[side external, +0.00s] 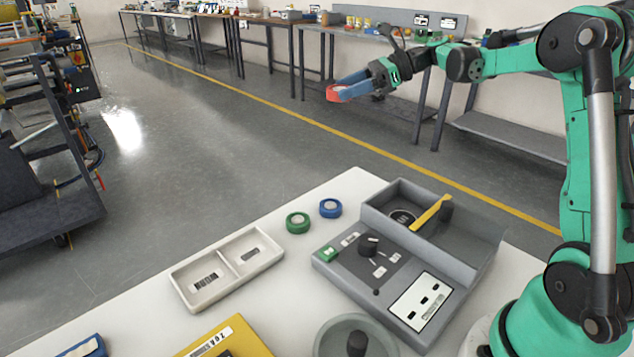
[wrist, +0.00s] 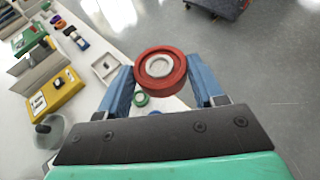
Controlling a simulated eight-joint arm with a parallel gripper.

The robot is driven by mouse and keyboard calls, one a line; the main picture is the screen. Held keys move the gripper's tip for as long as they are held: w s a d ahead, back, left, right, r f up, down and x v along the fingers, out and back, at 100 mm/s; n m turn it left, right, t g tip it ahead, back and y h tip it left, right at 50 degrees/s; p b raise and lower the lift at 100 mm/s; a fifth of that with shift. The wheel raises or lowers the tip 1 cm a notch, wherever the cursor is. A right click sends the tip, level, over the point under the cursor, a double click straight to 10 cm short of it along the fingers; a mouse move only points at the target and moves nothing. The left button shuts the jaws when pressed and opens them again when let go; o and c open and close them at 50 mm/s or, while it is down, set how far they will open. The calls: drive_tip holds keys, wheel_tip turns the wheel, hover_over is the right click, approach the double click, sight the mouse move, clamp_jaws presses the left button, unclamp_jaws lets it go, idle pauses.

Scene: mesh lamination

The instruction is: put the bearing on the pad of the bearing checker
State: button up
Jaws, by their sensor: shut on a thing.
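My gripper (side external: 340,90) is raised well above the table, in the upper middle of the side external view. Its blue fingers are shut on a red bearing (side external: 339,93) with a pale centre. In the wrist view the red bearing (wrist: 160,68) sits between the two fingertips (wrist: 160,74), its round face toward the camera. The bearing checker (side external: 390,262) is a grey device on the table with a knob, a display and an open-topped bay at the back. A dark round mark, perhaps the pad (side external: 402,217), shows in that bay beside a yellow lever (side external: 431,213).
A green bearing (side external: 298,222) and a blue bearing (side external: 330,208) lie on the white table left of the checker. A white two-part tray (side external: 214,286) is farther left. A yellow box (side external: 228,338) and a grey round dish (side external: 330,345) stand at the front.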

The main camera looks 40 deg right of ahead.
drive_tip(key=s+a+r+m+t+h, duration=0.2)
drive_tip(key=a+r+m+h, duration=0.1)
drive_tip(key=a, duration=0.3)
drive_tip(key=s+a+r+m+t+h, duration=0.1)
drive_tip(key=a+r+m+t+h, duration=0.15)
drive_tip(key=a, duration=0.45)
drive_tip(key=n+g+y, duration=0.6)
drive_tip(key=n+y, duration=0.1)
hover_over(364, 193)
wheel_tip(364, 193, down, 8)
drive_tip(key=shift+d+h, duration=0.15)
drive_tip(key=shift+h, duration=0.1)
wheel_tip(364, 193, down, 20)
drive_tip(key=shift+r, duration=0.15)
drive_tip(key=o, duration=1.3)
